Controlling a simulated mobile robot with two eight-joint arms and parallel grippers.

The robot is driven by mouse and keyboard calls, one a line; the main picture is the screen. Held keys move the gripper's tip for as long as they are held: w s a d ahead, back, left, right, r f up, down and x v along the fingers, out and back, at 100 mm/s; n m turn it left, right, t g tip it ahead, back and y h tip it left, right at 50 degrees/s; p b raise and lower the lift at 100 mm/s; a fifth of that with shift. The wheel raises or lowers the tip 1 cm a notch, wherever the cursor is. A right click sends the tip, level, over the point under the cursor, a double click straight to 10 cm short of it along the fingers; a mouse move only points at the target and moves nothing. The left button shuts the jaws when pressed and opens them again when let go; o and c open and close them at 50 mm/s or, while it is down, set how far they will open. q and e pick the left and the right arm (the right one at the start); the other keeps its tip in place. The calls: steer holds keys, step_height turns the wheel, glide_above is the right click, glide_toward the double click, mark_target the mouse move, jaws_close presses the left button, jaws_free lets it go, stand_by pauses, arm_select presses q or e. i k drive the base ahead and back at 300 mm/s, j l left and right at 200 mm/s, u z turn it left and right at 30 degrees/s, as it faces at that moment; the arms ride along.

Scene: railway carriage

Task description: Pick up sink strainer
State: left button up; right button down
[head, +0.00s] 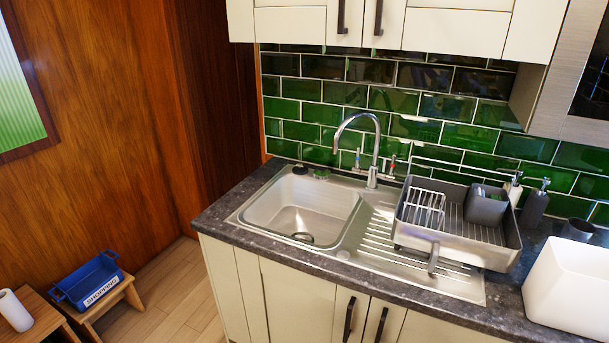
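The steel sink (262,212) is set into the dark worktop, with its basin at left and a ribbed drainboard at right. A small round dark piece (303,237) lies at the basin's bottom near the front, where the drain is. It may be the sink strainer or only the drain. A small dark round item (300,169) sits on the sink's back rim, beside a small greenish item (321,173). They are too small to identify surely. Neither of my grippers is in view.
A curved tap (373,150) stands behind the basin. A grey dish rack (470,240) covers much of the drainboard. Soap bottles (534,206) and a white box (568,285) stand at right. Cupboards (370,25) hang above. A blue crate (90,283) sits on a low wooden stool at left.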

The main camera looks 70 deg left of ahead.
mark_target(322, 173)
steer(key=u, duration=2.35)
steer(key=z, duration=1.65)
steer(key=u, duration=1.2)
steer(key=i+j, duration=0.1)
steer(key=j, duration=0.3)
steer(key=i+j+z, duration=0.1)
steer(key=j, duration=0.25)
steer(key=i+j, duration=0.15)
steer(key=j, duration=0.25)
steer(key=i+j+z, duration=0.1)
steer(key=j, duration=0.3)
